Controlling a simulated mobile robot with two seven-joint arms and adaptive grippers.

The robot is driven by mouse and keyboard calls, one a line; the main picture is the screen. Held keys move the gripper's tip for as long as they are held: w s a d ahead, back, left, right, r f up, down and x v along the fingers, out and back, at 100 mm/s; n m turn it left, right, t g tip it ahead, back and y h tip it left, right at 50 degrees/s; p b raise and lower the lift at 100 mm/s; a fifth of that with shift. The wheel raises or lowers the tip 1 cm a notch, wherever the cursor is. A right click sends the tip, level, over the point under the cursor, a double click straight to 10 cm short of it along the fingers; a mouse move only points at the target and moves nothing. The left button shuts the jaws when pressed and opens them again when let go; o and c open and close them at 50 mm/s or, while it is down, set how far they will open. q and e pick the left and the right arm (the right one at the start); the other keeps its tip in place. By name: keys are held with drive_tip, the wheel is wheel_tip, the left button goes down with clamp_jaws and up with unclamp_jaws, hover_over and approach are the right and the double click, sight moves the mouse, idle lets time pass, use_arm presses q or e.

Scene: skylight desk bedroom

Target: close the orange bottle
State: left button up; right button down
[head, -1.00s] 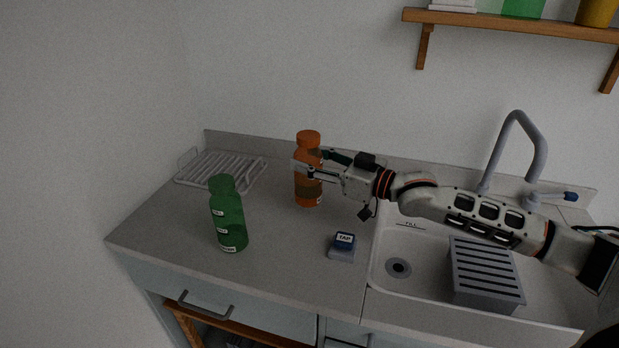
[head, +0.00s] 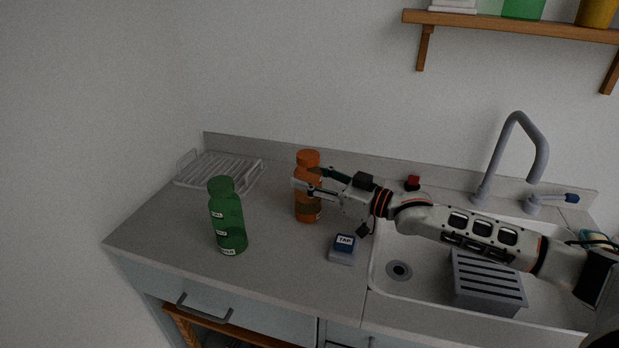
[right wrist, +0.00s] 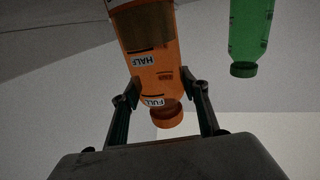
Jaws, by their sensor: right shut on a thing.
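The orange bottle (head: 307,208) stands upright over the counter, left of the sink. Labels and dark contents show through its wall. An orange cap (head: 308,158) is at its top; I cannot tell whether it is tight. In the right wrist view the bottle (right wrist: 152,65) appears upside down, cap (right wrist: 170,113) toward the gripper's base. My right gripper (head: 310,186) is shut on the bottle's upper body, with fingers on both sides in the wrist view (right wrist: 160,88). I cannot tell whether the bottle's base touches the counter. My left gripper is not in view.
A green bottle (head: 229,228) stands front left on the counter (head: 270,265). A small blue-topped TAP block (head: 343,246) lies in front of the orange bottle. A dish rack (head: 205,168) is at the back left. The sink (head: 385,285), faucet (head: 527,130) and grey slotted box (head: 485,280) are right.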

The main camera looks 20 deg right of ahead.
drive_tip(key=shift+f, duration=0.2)
drive_tip(key=c, duration=1.1)
unclamp_jaws()
drive_tip(key=shift+r, duration=0.25)
drive_tip(key=shift+v, duration=6.05)
